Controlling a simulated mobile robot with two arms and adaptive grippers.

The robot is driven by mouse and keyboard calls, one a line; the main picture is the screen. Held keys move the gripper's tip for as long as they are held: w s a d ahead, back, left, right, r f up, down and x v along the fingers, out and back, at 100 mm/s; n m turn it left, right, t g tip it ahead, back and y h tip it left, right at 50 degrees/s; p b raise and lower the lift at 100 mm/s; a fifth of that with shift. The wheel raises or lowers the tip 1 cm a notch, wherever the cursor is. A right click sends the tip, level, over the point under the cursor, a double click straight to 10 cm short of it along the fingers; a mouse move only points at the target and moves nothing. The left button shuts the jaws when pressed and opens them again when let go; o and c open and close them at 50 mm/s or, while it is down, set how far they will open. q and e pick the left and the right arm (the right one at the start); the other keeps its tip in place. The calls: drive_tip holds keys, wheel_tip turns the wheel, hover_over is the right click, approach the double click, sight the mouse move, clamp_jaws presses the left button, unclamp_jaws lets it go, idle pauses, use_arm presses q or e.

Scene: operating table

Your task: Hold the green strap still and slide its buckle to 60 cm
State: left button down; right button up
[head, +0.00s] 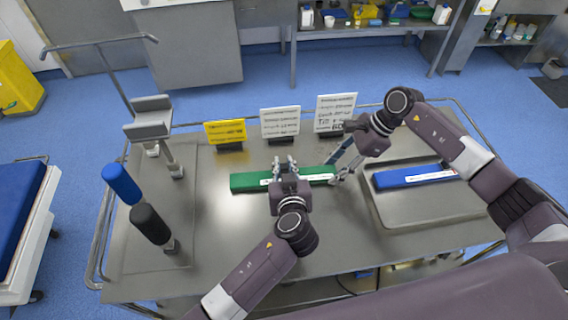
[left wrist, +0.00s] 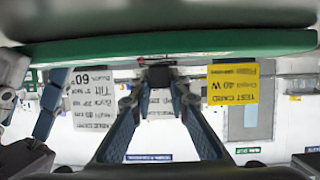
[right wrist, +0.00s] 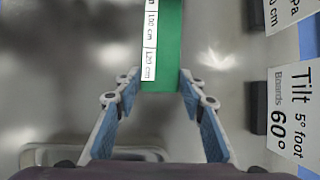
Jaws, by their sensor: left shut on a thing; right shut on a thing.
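The green strap (head: 247,182) lies lengthwise left to right across the middle of the table, with a white printed scale on it. In the left wrist view it is a green band (left wrist: 80,48) along the top. My left gripper (head: 285,163) stands over its middle, shut on a small dark piece with a red mark, which looks like the buckle (left wrist: 156,62); the fingers hide much of it. My right gripper (head: 338,178) is at the strap's right end. In the right wrist view its fingers (right wrist: 160,88) flank the strap end beside the 120 cm mark.
A tray (head: 440,207) with a blue strap (head: 410,177) is at the right. A yellow card (head: 225,132) and two white cards (head: 280,122) (head: 335,112) stand behind the strap. The table front is bare.

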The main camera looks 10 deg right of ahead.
sight(254, 174)
use_arm(q)
drive_tip(key=a, duration=0.8)
drive_tip(key=shift+w+a, duration=0.2)
drive_tip(key=shift+w, duration=0.2)
drive_tip(key=shift+d, duration=0.1)
use_arm(e)
drive_tip(key=shift+d, duration=0.15)
use_arm(q)
drive_tip(key=c, duration=1.8)
unclamp_jaws()
drive_tip(key=shift+s+d, duration=0.1)
drive_tip(key=shift+s+r, duration=0.15)
drive_tip(key=shift+s, duration=0.15)
drive_tip(key=v, duration=1.1)
drive_tip(key=shift+s, duration=0.1)
